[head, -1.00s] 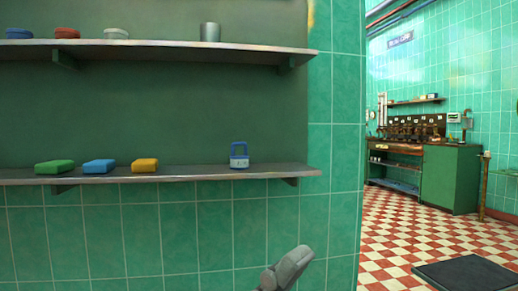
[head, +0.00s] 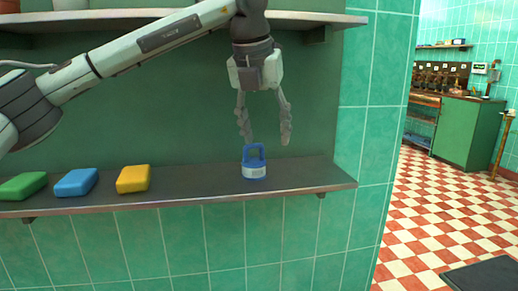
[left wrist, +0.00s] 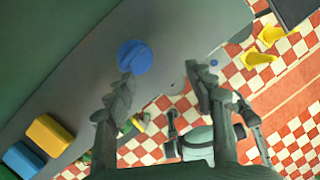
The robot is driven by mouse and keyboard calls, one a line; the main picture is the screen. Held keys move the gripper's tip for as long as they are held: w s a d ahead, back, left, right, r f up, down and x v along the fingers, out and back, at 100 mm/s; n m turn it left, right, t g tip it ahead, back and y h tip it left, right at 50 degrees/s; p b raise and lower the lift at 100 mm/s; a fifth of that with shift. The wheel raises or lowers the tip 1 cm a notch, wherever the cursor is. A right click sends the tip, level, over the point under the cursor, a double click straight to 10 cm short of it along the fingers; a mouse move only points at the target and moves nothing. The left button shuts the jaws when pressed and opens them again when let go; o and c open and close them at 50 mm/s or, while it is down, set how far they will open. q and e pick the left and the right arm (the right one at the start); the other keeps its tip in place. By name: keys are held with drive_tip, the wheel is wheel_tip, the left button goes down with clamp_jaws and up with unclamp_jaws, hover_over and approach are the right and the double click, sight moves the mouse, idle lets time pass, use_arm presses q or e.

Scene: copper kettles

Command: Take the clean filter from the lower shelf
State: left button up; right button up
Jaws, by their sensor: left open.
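The filter (head: 255,172) is a small white cylinder with a blue top and an upright blue loop handle. It stands on the lower shelf (head: 215,190), toward its right end. My left gripper (head: 266,139) points down just above the filter, open and empty, its fingertips near the handle's height or slightly above. In the left wrist view the filter shows from above as a blue disc (left wrist: 135,57), close to the tip of the left-hand finger and off-centre between the fingers. I cannot tell whether they touch.
Green (head: 22,186), blue (head: 76,182) and yellow (head: 133,179) blocks lie on the lower shelf to the left. The upper shelf (head: 310,18) runs above, behind my left arm. A tiled wall and checkered floor lie to the right.

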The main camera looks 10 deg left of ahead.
sight(256, 147)
use_arm(q)
drive_tip(key=w+a, duration=0.2)
drive_tip(key=shift+w+a+n+t+y, duration=0.2)
drive_tip(key=shift+w+n+t+y, duration=0.1)
drive_tip(key=shift+y, duration=0.1)
drive_tip(key=shift+a+p+x, duration=0.15)
drive_tip(key=shift+p+x, duration=0.15)
drive_tip(key=shift+x, duration=1.05)
drive_tip(key=shift+a+p+x, duration=0.1)
drive_tip(key=shift+p+x, duration=0.2)
drive_tip(key=shift+x, duration=1)
drive_tip(key=shift+s, duration=0.1)
clamp_jaws()
use_arm(e)
drive_tip(key=shift+g, duration=0.6)
drive_tip(key=s+f, duration=0.2)
drive_tip(key=f, duration=0.1)
drive_tip(key=s+f, duration=0.1)
drive_tip(key=shift+s+d+f, duration=0.15)
drive_tip(key=shift+d+f, duration=0.2)
